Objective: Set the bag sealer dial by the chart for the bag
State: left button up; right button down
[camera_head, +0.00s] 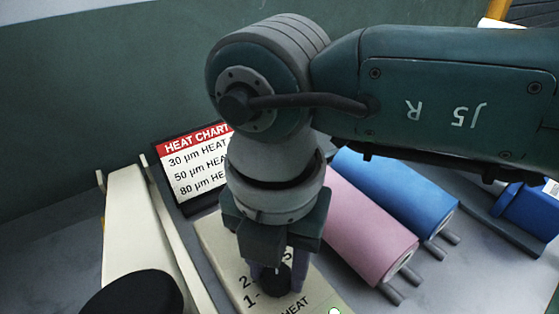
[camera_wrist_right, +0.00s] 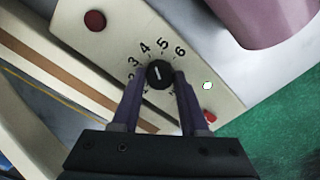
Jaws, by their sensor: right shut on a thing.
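The bag sealer (camera_head: 216,250) is a cream machine with a printed HEAT scale. Its black dial (camera_wrist_right: 159,74) has a short white mark lying nearly upright in the right wrist view, roughly towards 4 and 5; I cannot read the exact setting. My right gripper (camera_wrist_right: 158,88) is shut on the dial, one purple finger on each side; it also shows in the head view (camera_head: 277,278). The heat chart (camera_head: 198,165) stands behind, with rows for 30, 50 and 80 µm. My right wrist hides its heat values. My left gripper is out of view.
A pink roll (camera_head: 365,235) and a blue roll (camera_head: 395,190) lie right of the sealer. In the right wrist view, the panel has a red button (camera_wrist_right: 95,21), a pale lamp (camera_wrist_right: 207,85) and a red switch (camera_wrist_right: 210,116). A blue object (camera_head: 528,210) stands far right.

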aim_at(277, 275)
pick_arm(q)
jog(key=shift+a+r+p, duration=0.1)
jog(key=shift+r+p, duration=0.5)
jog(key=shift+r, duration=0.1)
pick_arm(e)
jog(key=shift+m, duration=2.2)
jog(key=shift+c, duration=2.1)
grip_release()
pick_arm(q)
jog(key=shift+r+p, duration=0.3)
pick_arm(e)
notch_tip(277, 275, up, 10)
